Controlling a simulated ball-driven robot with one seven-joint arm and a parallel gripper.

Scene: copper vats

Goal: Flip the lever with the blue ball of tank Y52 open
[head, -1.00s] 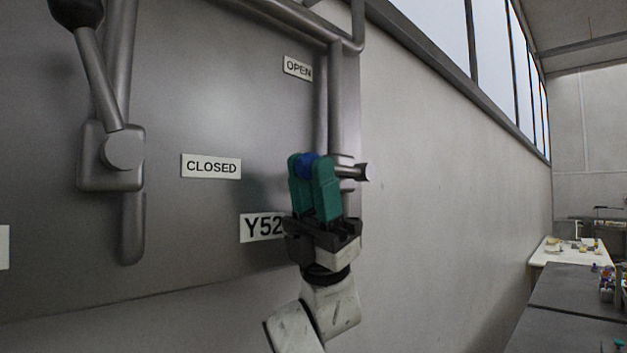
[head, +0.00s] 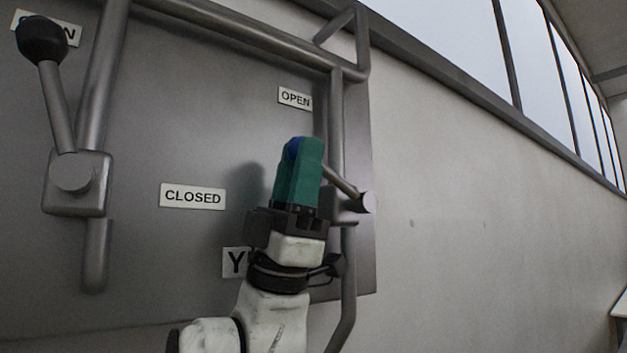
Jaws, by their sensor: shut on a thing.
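The blue ball (head: 291,148) of the lever shows as a small patch between the green fingers of my gripper (head: 300,160), which is shut on it. The lever's metal rod (head: 343,184) runs from the fingers down to the right to its pivot (head: 368,203) on the right-hand pipe. The ball end points up and to the left. The Y52 label (head: 234,262) is mostly hidden behind my gripper; only the Y shows. The OPEN sign (head: 295,98) is above my gripper, and the CLOSED sign (head: 193,196) is to its left.
A second lever with a black ball (head: 42,39) stands at the left on its own valve (head: 77,183), partly covering another sign. Pipes (head: 238,29) run along the top and right of the grey tank panel (head: 200,120). The pale wall (head: 480,240) at right is clear.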

